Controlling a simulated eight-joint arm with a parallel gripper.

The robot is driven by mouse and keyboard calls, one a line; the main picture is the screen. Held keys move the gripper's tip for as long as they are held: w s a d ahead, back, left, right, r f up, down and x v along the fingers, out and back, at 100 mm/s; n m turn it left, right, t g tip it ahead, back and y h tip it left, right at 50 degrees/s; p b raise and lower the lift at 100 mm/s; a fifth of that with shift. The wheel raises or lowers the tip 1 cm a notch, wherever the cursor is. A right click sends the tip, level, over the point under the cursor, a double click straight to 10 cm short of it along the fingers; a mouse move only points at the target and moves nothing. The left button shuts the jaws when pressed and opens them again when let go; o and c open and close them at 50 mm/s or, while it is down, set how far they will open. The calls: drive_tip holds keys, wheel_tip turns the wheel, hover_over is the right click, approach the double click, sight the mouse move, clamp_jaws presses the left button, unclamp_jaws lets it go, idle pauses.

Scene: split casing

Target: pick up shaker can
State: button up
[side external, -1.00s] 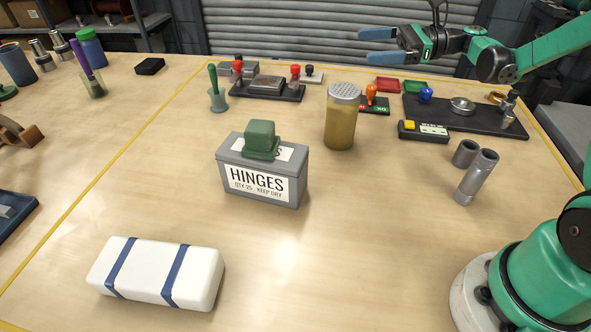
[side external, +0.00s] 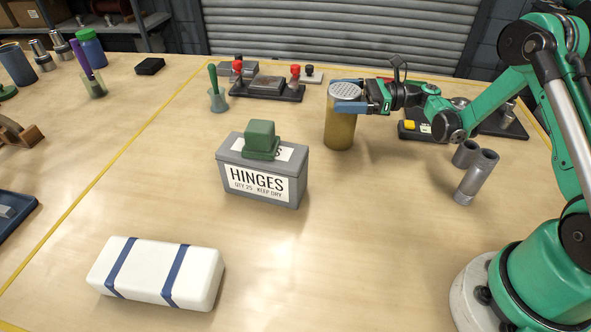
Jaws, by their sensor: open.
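The shaker can (side external: 340,128) stands upright on the table, a yellow-brown cylinder with a perforated grey lid. My gripper (side external: 346,95) is at the upper part of the can, reaching in from the right. Its blue fingers are open, one in front of the can just below the lid and the other seen behind the lid. The can appears to be between the fingers. Whether either finger touches it cannot be told.
A grey HINGES box (side external: 262,178) with a green block (side external: 262,138) on top stands left and nearer. A white case with blue bands (side external: 157,272) lies in front. A dark fixture plate (side external: 265,88) lies behind. The middle front table is clear.

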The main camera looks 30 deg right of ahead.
clamp_jaws()
idle(0.3)
drive_tip(key=shift+r, duration=0.1)
